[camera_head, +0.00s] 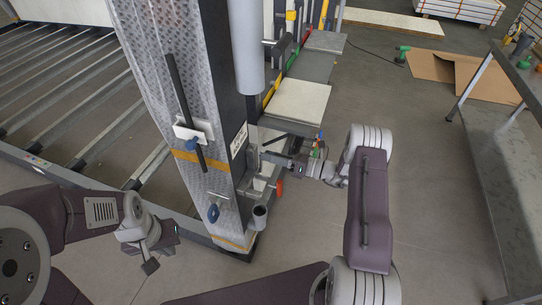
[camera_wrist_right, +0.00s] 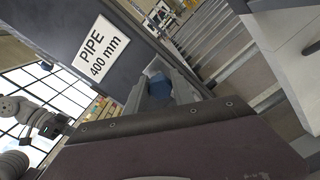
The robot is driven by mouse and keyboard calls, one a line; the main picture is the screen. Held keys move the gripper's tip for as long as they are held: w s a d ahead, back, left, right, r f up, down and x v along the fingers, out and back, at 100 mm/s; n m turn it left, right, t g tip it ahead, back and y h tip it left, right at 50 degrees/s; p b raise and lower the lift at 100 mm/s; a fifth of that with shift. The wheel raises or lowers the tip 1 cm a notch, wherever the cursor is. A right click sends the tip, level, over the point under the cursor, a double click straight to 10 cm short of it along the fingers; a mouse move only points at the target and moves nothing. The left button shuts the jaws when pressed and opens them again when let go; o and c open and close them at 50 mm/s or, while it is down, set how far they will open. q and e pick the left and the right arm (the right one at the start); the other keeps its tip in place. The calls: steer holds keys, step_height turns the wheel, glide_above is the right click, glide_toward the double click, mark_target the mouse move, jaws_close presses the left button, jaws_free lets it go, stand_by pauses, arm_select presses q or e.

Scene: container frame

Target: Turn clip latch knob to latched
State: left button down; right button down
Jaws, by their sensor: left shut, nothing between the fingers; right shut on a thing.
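A blue knob (camera_wrist_right: 158,88) shows between the fingers of my right gripper (camera_wrist_right: 163,78) in the right wrist view. I take it for the clip latch knob; most of it is hidden by the fingers, and I cannot tell its turn angle. In the head view my right gripper (camera_head: 268,157) reaches in from the right to the side of the metal post (camera_head: 190,75), just right of its label, and is shut on the knob. My left gripper (camera_head: 151,262) is shut and empty, low at left, apart from the post.
A white label (camera_wrist_right: 101,50) reading PIPE 400 mm is beside the right gripper. Two other blue knobs (camera_head: 213,213) (camera_head: 195,133) are on the post's front. A red handle (camera_head: 279,188) hangs close below the right gripper. Metal rails (camera_head: 95,110) lie left; open floor (camera_head: 440,215) lies right.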

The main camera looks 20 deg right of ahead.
steer(key=c, duration=1.1)
jaws_free()
steer(key=v, duration=0.9)
